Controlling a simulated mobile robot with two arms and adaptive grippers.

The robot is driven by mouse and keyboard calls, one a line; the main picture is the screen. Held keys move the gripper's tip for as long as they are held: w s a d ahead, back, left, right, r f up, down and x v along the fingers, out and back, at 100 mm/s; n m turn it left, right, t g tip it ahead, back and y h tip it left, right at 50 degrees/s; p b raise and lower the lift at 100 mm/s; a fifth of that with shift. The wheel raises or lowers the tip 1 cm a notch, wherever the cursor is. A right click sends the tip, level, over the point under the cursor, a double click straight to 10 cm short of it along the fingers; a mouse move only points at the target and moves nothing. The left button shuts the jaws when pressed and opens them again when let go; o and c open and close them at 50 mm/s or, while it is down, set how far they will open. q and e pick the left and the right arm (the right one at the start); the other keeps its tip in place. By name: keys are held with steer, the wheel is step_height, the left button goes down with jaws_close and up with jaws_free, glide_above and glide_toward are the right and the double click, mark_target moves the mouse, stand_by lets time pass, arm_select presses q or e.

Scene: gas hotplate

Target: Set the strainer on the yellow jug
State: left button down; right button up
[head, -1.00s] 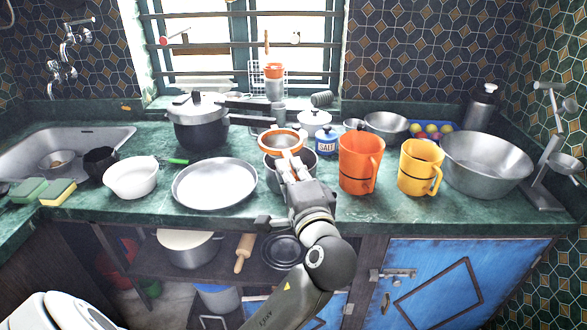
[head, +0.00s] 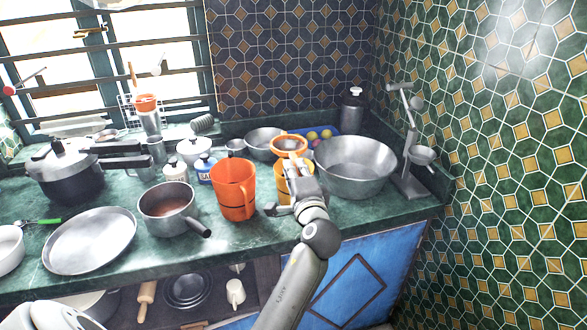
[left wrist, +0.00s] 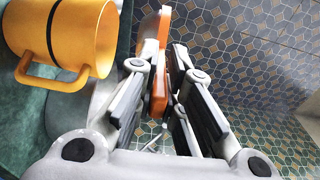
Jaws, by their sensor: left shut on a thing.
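The orange-rimmed strainer (head: 289,145) is held up in front of the counter's back right. My left gripper (head: 297,172) is shut on its orange handle, which shows between the fingers in the left wrist view (left wrist: 160,90). The yellow jug (head: 280,185) stands on the counter, mostly hidden behind my gripper in the head view. In the left wrist view the yellow jug (left wrist: 75,30) lies to the left of the fingers, apart from them. In the head view the strainer appears above the jug; the exact gap is hard to tell. My right gripper is not in view.
An orange jug (head: 233,190) stands just left of the yellow jug. A large metal bowl (head: 354,168) is close on the right. A saucepan (head: 168,205) and a round tray (head: 90,240) are farther left. A metal stand (head: 405,150) is at the far right.

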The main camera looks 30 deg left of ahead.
arm_select(q)
steer(key=shift+w+d+f, duration=0.1)
steer(key=shift+w+d, duration=0.3)
steer(key=shift+w, duration=0.25)
steer(key=shift+s+a, duration=0.1)
steer(key=shift+s, duration=0.05)
steer(key=shift+f+b, duration=0.55)
steer(key=shift+f, duration=0.1)
step_height(320, 180, down, 5)
steer(key=b, duration=0.3)
steer(key=shift+r, duration=0.2)
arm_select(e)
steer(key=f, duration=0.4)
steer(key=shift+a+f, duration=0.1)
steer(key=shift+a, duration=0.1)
arm_select(q)
steer(key=shift+f+b, duration=0.45)
steer(key=shift+b, duration=0.1)
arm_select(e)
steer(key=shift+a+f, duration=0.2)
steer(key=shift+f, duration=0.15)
arm_select(q)
steer(key=c, duration=1.5)
jaws_free()
steer(key=shift+o, duration=0.2)
